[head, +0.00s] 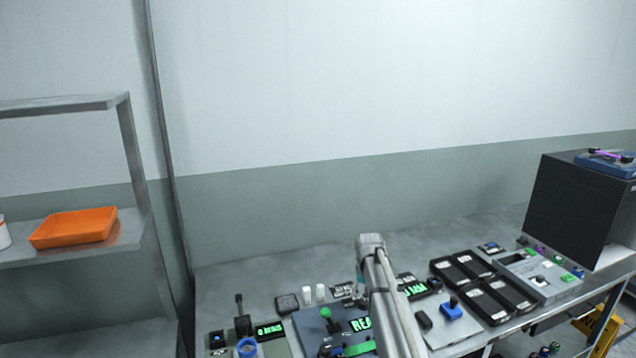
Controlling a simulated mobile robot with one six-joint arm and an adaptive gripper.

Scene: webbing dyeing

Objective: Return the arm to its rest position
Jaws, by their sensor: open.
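My arm (386,300) rises from the bottom edge of the head view, in front of the workbench. Its pale grey links end at a rounded joint (370,243) above the bench. I cannot make out my gripper or its fingers; that end of the arm is hidden or out of view. Nothing held can be seen.
The grey workbench (230,278) carries a panel with a green knob (326,313), lit displays, several black trays (466,262) and a blue knob (452,308). A large dark box (570,210) stands at right. An orange tray (74,228) sits on the left shelf.

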